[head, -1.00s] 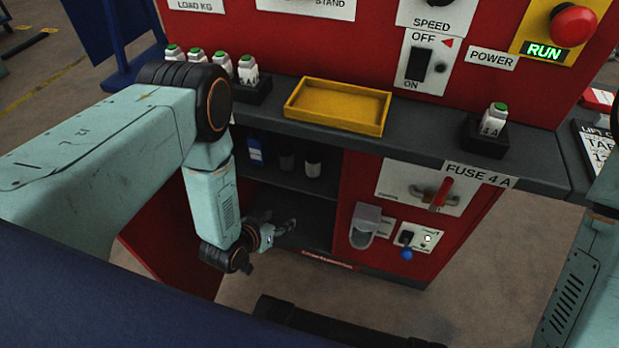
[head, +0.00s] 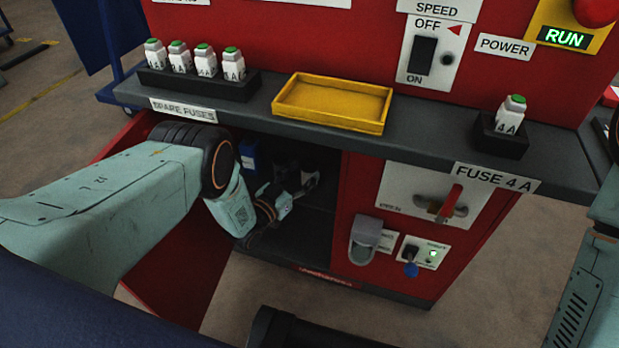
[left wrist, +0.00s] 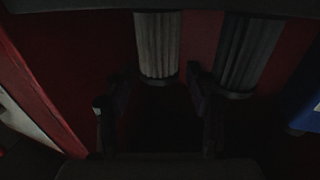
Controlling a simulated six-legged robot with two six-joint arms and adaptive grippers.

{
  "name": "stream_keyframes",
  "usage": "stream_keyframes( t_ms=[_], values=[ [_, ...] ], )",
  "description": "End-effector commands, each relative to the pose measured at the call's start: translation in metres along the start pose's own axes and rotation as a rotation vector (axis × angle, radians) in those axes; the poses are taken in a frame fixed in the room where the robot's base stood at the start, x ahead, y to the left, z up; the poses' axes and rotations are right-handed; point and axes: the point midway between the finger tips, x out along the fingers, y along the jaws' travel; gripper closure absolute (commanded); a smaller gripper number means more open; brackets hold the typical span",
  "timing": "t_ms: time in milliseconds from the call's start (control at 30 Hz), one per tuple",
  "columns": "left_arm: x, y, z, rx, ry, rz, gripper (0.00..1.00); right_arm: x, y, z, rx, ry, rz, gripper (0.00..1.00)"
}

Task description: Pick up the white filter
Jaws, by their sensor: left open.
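The white filter (left wrist: 158,45) is a pale pleated cylinder with a dark end cap, at the top centre of the left wrist view. A darker grey pleated filter (left wrist: 250,52) is to its right. My left gripper (left wrist: 160,92) is open, with its two fingers apart and lined up on either side of the white filter's capped end. Nothing is visibly held. In the head view my left gripper (head: 297,186) is inside the dark cabinet, and it and the shadow mostly hide the filters. My right gripper is out of view.
A blue item (head: 248,155) stands in the cabinet, left of the gripper; it also shows in the left wrist view (left wrist: 303,108). The counter (head: 425,133) above the opening carries a yellow tray (head: 330,101). An open red door (head: 185,265) is on the left.

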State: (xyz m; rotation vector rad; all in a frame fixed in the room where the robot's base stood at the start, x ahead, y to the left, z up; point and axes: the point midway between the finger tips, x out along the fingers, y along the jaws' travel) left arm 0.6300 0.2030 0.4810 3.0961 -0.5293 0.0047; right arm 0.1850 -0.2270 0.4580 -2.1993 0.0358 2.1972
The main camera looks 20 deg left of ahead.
Motion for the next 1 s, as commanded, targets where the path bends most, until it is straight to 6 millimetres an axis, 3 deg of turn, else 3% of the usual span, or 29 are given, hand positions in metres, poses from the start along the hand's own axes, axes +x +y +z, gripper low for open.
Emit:
stream_keyframes(
  t_ms=[233,533,1000],
  values=[
    [0.03,0.001,0.002,0.001,0.0,0.0,0.44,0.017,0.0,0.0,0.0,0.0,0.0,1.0],
    [0.035,0.001,0.0,0.0,-0.002,-0.001,0.44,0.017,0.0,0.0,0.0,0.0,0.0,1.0],
    [0.035,0.001,0.0,0.0,-0.002,-0.001,0.83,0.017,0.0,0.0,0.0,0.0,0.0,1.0]
  ],
)
